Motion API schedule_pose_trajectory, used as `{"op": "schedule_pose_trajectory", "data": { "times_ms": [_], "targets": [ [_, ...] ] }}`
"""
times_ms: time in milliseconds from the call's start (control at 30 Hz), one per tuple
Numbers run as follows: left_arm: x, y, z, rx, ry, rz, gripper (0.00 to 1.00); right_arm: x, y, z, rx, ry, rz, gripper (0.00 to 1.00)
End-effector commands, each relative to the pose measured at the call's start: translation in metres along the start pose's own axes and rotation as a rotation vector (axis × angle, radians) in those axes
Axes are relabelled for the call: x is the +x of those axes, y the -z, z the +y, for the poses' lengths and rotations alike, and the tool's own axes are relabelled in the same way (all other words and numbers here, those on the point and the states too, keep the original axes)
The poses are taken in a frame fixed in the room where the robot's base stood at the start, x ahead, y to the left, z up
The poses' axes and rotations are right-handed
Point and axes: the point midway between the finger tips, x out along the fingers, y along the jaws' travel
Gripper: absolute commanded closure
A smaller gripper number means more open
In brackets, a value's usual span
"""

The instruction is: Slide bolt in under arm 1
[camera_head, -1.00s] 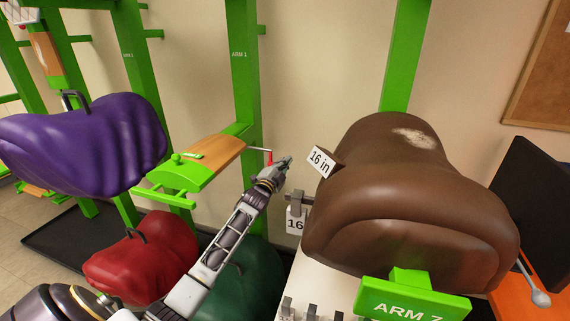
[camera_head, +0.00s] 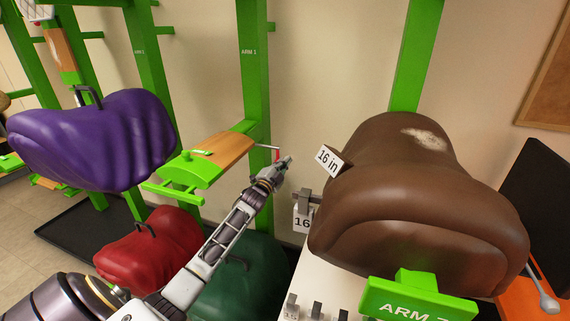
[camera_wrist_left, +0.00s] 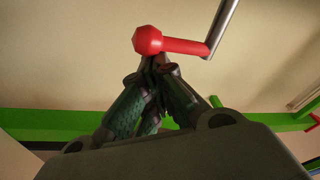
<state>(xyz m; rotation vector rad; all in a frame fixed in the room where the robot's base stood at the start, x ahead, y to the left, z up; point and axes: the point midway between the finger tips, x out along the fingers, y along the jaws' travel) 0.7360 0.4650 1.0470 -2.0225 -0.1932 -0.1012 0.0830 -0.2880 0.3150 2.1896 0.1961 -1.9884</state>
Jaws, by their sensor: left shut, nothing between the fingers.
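The bolt has a bent metal rod (camera_head: 260,147) and a red handle (camera_head: 276,155). It sticks out from the right side of arm 1 (camera_head: 225,146), a wood-topped green arm on the post marked ARM 1. My left gripper (camera_head: 286,163) is shut and empty, with its tips right beside the red handle. In the left wrist view the closed fingertips (camera_wrist_left: 160,62) are just below the red handle (camera_wrist_left: 180,45) and its knob; I cannot tell whether they touch. The metal rod (camera_wrist_left: 222,22) runs up from the handle's right end. My right gripper is not in view.
A brown saddle (camera_head: 410,200) on arm 7 fills the right side, with a "16 in" tag (camera_head: 329,160) near my gripper. A purple saddle (camera_head: 95,140) hangs at left. Red (camera_head: 150,245) and green (camera_head: 245,285) saddles are low, behind my left arm.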

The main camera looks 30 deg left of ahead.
Motion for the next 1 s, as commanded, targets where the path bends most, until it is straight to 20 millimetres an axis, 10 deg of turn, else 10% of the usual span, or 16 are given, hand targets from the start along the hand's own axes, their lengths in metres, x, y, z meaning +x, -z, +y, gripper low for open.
{"op": "schedule_pose_trajectory", "data": {
  "times_ms": [1000],
  "targets": [
    [-0.014,-0.089,-0.047,0.001,0.0,-0.004,1.0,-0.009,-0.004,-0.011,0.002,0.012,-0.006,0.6]
  ]
}}
